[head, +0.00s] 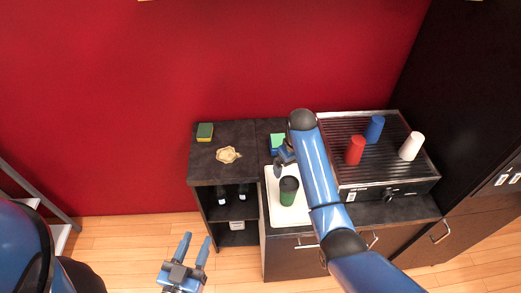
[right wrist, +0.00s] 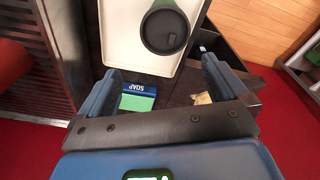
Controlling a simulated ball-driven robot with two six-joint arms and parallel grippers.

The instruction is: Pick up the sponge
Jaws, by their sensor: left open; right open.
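A green and yellow sponge (head: 205,131) lies on the dark left counter near the red wall in the head view. I cannot make it out in the right wrist view. My right gripper (head: 281,162) is open, near the white tray and right of the sponge, partly hidden by my arm. In the right wrist view its open jaws (right wrist: 158,68) point toward the tray, with nothing held between them. My left gripper (head: 194,246) is open and empty, low over the floor in front of the left shelf.
A blue and green soap box (head: 277,140) shows between my jaws in the right wrist view (right wrist: 138,97). A dark green-banded cup (head: 288,190) stands on the white tray (head: 276,215). Red, blue and white cups stand on the ridged machine (head: 340,130).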

